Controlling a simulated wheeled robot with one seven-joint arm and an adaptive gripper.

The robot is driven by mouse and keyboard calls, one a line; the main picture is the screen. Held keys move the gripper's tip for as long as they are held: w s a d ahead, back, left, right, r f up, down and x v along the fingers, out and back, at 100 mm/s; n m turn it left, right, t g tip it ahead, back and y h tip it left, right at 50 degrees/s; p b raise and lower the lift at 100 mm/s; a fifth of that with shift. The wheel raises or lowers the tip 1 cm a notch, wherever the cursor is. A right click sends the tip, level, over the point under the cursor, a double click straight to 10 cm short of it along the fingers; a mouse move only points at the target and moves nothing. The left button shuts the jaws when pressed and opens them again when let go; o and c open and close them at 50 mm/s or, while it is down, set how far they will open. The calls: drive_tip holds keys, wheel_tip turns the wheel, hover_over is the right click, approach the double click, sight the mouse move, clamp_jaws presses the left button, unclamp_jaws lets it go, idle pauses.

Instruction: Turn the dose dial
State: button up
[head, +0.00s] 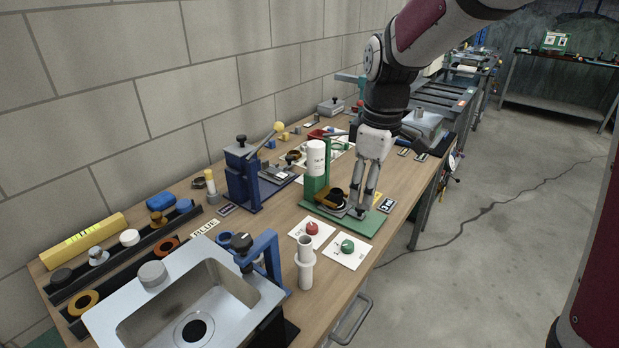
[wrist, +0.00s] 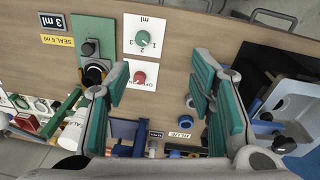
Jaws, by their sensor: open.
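A green dial (head: 347,245) sits on a white card on the bench, right of the sink. In the wrist view the green dial (wrist: 142,38) has an "ml" marking on its card. A red knob (head: 311,228) on another white card is beside it; the red knob also shows in the wrist view (wrist: 139,78). My gripper (head: 362,211) is open and empty, low near the right part of the green base, behind the two cards. No contact with the dial shows.
A green stand (head: 315,188) with a white bottle (head: 316,157) is left of my gripper. A "3 ml" plaque (head: 386,205) lies to the right. A white pipe fitting (head: 305,265) and the sink (head: 150,300) are in front.

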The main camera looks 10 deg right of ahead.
sight(348, 244)
drive_tip(key=w+f+n+g, duration=0.1)
drive_tip(key=w+f+n, duration=0.3)
drive_tip(key=w+f, duration=0.4)
drive_tip(key=f, duration=1.4)
drive_tip(key=shift+s+f, duration=0.3)
drive_tip(key=shift+f, duration=0.05)
drive_tip(key=shift+c, duration=0.5)
drive_tip(key=c, duration=1.1)
